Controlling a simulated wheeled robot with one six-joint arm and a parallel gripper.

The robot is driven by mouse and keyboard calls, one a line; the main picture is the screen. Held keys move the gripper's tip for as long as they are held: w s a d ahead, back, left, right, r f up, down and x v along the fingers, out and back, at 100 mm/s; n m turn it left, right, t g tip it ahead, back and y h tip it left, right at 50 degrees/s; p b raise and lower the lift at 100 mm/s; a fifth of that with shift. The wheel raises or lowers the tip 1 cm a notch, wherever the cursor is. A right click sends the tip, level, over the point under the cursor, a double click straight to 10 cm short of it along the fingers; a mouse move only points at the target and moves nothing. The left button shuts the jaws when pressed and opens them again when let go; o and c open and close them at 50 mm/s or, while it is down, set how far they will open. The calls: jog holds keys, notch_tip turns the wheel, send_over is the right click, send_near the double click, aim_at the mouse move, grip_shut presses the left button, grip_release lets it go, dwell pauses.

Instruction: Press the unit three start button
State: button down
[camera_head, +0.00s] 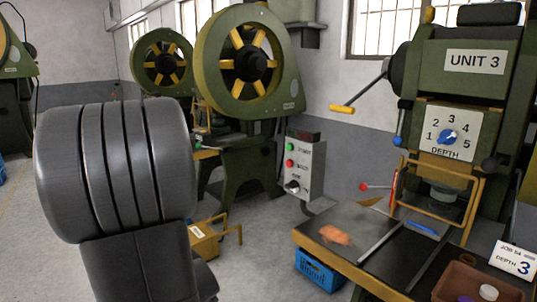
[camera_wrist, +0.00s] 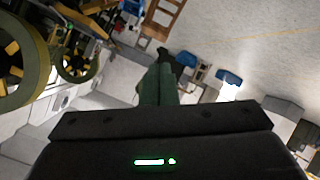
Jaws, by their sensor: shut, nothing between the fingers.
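The press marked UNIT 3 (camera_head: 474,61) stands at the right in the head view. A grey control box (camera_head: 312,178) is on a post to the left of its table. The box has a green button (camera_head: 291,147) with a label that seems to read START, a red button (camera_head: 290,163) below it, and a dark knob (camera_head: 292,187) at the bottom. My gripper (camera_wrist: 160,119) shows as a dark body with a green light along the bottom of the wrist view. It is shut and empty. My gripper is not visible in the head view, and the box is not recognisable in the wrist view.
My dark arm link fills the left of the head view. The Unit 3 table (camera_head: 345,213) holds a copper-coloured piece (camera_head: 334,235), a brown bin (camera_head: 448,284) and a job card (camera_head: 513,260). A blue crate (camera_head: 318,272) is below. A green flywheel press (camera_head: 228,88) stands behind.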

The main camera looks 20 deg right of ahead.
jog(key=w+a+r+n+y+p, duration=0.2)
jog(key=a+r+n+y+p, duration=0.6)
jog(key=a+r, duration=0.5)
notch_tip(320, 180, up, 2)
jog(key=shift+w+a+n+p, duration=0.25)
jog(key=shift+w+n+p, duration=0.1)
jog(key=shift+p, duration=0.55)
